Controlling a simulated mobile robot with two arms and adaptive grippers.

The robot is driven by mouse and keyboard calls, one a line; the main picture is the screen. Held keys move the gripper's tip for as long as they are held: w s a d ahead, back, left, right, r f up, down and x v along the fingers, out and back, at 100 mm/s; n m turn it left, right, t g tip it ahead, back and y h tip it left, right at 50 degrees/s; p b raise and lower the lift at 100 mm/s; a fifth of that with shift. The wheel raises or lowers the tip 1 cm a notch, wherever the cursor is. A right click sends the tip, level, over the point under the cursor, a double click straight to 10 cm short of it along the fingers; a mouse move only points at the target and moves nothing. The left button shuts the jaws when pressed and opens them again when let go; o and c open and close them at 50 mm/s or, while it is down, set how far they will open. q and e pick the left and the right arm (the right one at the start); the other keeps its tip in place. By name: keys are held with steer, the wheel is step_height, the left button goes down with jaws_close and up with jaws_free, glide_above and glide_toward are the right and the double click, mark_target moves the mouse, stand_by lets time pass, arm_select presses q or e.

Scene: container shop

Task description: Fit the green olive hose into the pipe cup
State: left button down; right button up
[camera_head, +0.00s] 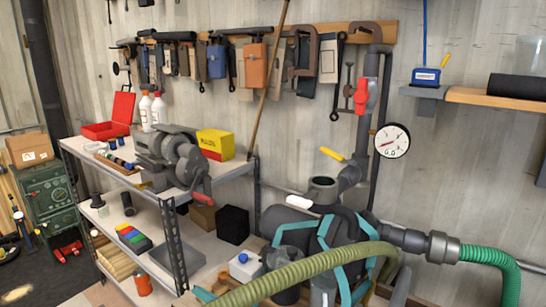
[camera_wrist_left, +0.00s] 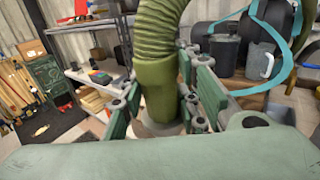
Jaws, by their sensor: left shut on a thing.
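The olive green hose (camera_head: 310,272) is ribbed and rises from the bottom of the head view, bending right in front of the pump. In the left wrist view its smooth end cuff (camera_wrist_left: 156,88) stands between the green-padded fingers of my left gripper (camera_wrist_left: 160,108), which is shut on it. The cuff's lower end is partly hidden by the gripper. An upright open-topped pipe fitting (camera_head: 323,184) on the pump looks like the pipe cup, though I cannot be sure. The hose cuff is not seen inside it. My right gripper is in neither view.
The dark pump (camera_head: 297,225) with teal bands stands at centre right, joined to a bright green hose (camera_head: 485,255). A metal shelf unit (camera_head: 174,245) with a vise stands left. Tools hang on the back wall. A dark green cabinet (camera_head: 48,200) stands at far left.

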arm_select(q)
step_height(320, 180, down, 7)
steer(key=b, duration=0.5)
steer(key=shift+r, duration=0.1)
steer(key=shift+r, duration=0.1)
